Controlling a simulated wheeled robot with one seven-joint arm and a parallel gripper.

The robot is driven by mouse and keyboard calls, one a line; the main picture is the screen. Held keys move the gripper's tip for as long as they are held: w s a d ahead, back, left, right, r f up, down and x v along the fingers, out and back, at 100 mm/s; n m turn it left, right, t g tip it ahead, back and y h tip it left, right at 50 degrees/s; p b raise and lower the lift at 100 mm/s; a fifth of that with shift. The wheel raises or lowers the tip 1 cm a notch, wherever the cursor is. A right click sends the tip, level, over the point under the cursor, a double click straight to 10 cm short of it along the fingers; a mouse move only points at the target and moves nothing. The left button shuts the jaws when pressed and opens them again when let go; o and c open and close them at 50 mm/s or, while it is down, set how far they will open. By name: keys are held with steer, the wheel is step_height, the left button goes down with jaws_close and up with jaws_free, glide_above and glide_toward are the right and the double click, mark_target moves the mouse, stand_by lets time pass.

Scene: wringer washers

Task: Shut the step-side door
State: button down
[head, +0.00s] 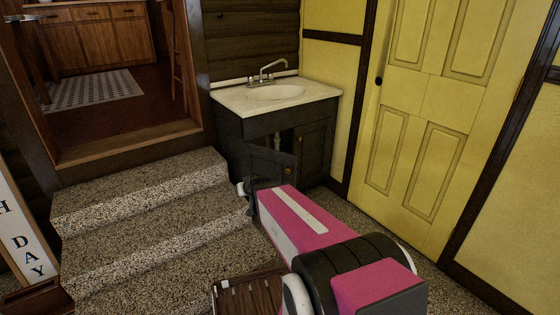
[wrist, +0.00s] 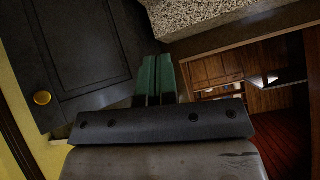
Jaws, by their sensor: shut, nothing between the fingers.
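The step-side door (head: 270,162) is the left door of the dark sink cabinet (head: 236,138), on the side by the steps. It stands partly open in the head view, swung outward, with the dark interior and a pipe showing behind it. The right door (head: 316,148) looks shut. My gripper (head: 244,190) is low in front of the cabinet, at the step side of the open door. In the wrist view my gripper (wrist: 156,62) has its green fingers together and empty. A dark panelled door with a gold knob (wrist: 42,98) shows left of them; contact cannot be told.
Carpeted steps (head: 140,200) rise on the left, close to my gripper, toward a raised room. A white sink top (head: 275,93) covers the cabinet. A yellow door (head: 420,110) and wall stand on the right. A brown slatted object (head: 250,293) lies near my arm.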

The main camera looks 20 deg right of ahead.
steer(key=w+r+m+t+h, duration=0.1)
steer(key=w+r+t, duration=0.15)
steer(key=w, duration=0.25)
steer(key=m+h, duration=0.9)
steer(key=h, duration=0.6)
glide_toward(284, 158)
steer(key=shift+t, duration=0.45)
steer(key=x, duration=0.7)
steer(key=shift+d+f, duration=0.3)
steer(key=shift+d, duration=0.05)
